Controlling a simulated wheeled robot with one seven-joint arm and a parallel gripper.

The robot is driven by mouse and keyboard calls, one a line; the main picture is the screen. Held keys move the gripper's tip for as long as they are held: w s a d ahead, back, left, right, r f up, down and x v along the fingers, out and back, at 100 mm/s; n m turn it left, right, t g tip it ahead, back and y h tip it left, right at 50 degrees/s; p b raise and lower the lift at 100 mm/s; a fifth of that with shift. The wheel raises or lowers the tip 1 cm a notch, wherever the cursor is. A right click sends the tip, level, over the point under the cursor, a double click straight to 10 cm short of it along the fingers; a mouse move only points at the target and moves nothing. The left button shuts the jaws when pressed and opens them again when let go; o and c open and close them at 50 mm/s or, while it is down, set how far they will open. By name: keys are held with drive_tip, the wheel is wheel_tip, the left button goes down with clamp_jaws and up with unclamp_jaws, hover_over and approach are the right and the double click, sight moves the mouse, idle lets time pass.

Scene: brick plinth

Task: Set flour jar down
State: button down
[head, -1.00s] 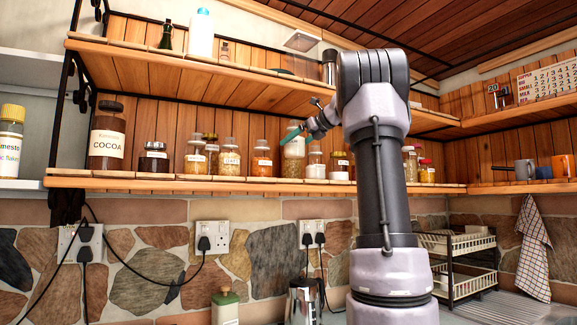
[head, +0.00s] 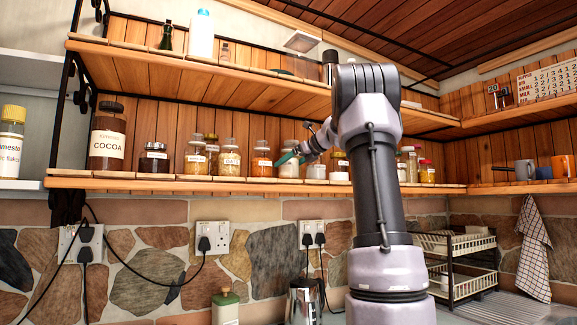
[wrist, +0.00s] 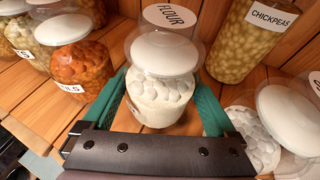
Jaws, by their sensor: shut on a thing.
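The flour jar (wrist: 163,88) is a clear jar with white contents and a FLOUR label, seen in the wrist view between my gripper's teal fingers (wrist: 160,80). My gripper is shut on the jar, one finger on each side. In the head view the flour jar (head: 288,166) is at the middle shelf (head: 230,184), right of the orange-filled jar (head: 262,160). My gripper (head: 298,156) reaches it from the right. The jar looks upright with its base at shelf level, but I cannot tell whether it touches the wood.
In the wrist view the orange-filled jar (wrist: 80,65) stands close on the left. The chickpeas jar (wrist: 245,40) is behind to the right, and a white-filled jar (wrist: 255,140) is near the right finger. Bare planks show around the flour jar.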

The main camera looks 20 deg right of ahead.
drive_tip(key=shift+w+f, duration=0.1)
drive_tip(key=shift+f, duration=0.05)
unclamp_jaws()
drive_tip(key=shift+f, duration=0.1)
